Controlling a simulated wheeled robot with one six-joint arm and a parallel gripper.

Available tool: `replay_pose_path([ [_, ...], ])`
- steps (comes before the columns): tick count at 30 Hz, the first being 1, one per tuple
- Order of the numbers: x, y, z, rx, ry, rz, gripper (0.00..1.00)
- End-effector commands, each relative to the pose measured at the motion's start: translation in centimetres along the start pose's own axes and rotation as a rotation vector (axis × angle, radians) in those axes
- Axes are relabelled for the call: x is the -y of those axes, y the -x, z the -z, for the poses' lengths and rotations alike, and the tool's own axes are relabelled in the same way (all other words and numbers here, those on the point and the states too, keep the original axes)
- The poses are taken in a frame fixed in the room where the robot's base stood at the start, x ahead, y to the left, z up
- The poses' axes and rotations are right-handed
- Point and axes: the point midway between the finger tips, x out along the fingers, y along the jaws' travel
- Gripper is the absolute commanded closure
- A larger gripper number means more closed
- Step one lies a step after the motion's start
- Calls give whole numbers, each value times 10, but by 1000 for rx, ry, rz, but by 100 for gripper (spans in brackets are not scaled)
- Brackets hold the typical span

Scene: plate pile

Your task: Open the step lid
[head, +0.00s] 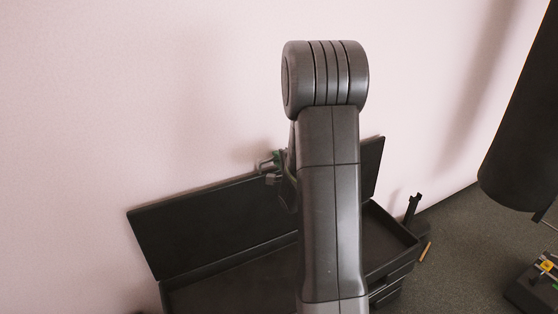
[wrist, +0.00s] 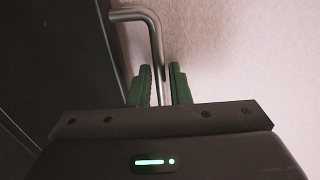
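The step lid (head: 205,228) is a long dark panel. It stands raised and leaning back near the wall, above the open dark step box (head: 392,262). My gripper (head: 268,167) is at the lid's upper edge, partly hidden behind my arm in the head view. In the wrist view, a bent grey metal handle (wrist: 153,35) comes off the dark lid (wrist: 62,60) and runs down between the green fingers of my gripper (wrist: 161,78). The fingers stand apart around the bar, with a narrow gap showing at the right finger. My arm hides the middle of the lid and box.
The pale wall (head: 120,90) is close behind the lid. A dark hanging shape (head: 520,120) and a dark box with small items (head: 535,285) are at the far right.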

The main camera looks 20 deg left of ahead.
Motion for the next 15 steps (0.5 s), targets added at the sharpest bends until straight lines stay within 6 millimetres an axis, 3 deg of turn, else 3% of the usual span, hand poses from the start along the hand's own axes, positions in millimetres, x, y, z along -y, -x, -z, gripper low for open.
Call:
replay_pose_path([
  [3,0,0,0,0,0,0,100],
  [11,-4,3,0,-1,0,8,100],
  [15,-12,18,1,-1,0,53,100],
])
